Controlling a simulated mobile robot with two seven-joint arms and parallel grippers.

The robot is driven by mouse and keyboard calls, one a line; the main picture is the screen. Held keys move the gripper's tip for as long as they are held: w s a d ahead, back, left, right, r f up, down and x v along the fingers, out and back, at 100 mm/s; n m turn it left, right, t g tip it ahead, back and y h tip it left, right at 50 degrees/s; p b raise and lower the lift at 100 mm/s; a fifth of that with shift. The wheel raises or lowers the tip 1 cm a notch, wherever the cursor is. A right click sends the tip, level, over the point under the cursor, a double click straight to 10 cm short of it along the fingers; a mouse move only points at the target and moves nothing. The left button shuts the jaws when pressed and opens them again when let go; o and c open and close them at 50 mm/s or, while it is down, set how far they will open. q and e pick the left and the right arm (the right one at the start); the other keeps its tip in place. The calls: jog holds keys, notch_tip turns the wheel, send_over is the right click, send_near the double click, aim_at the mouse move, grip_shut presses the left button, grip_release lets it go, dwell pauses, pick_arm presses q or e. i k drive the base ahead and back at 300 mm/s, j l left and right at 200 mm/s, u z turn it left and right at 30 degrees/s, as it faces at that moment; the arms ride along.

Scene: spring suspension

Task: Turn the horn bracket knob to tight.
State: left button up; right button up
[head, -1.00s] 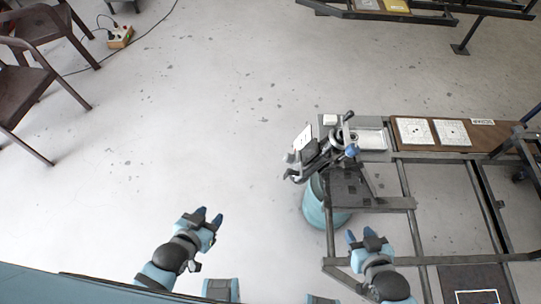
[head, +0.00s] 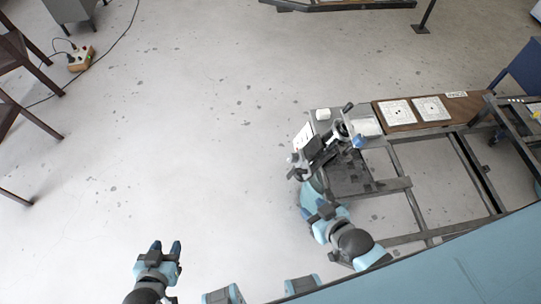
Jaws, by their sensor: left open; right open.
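A dark mechanical assembly (head: 322,152) with bars and levers stands on the corner of a metal frame, right of centre in the head view. A small blue knob-like part (head: 358,141) shows on its right side. I cannot tell which part is the horn bracket knob. My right gripper (head: 318,210) is open and empty, just below the assembly in the picture and apart from the blue part. My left gripper (head: 165,249) is open and empty over bare floor at the lower left.
The metal frame (head: 405,184) runs right from the assembly, with a brown board (head: 440,112) carrying white square plates. Chairs (head: 18,110) stand far left; middle floor is clear.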

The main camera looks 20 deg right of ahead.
aim_at(292, 158)
jog(key=i+j+u, duration=0.25)
jog(key=j, duration=0.25)
jog(key=i+j+u, duration=0.2)
jog(key=i+j, duration=0.2)
jog(key=i+j+z, duration=0.2)
jog(key=i+z, duration=0.25)
jog(key=i+j+z, duration=0.4)
jog(key=i, duration=0.25)
jog(key=i+j+z, duration=0.1)
jog(key=z, duration=0.3)
jog(key=i+j+z, duration=0.15)
jog(key=i+z, duration=0.15)
jog(key=z, duration=0.15)
jog(key=i+j+z, duration=0.2)
jog(key=z, duration=0.2)
jog(key=i+j+z, duration=0.1)
jog(key=j+z, duration=0.15)
jog(key=z, duration=0.2)
jog(key=i+j+z, duration=0.1)
jog(key=j+z, duration=0.55)
jog(key=z, duration=0.15)
jog(key=j+z, duration=0.5)
jog(key=j, duration=0.2)
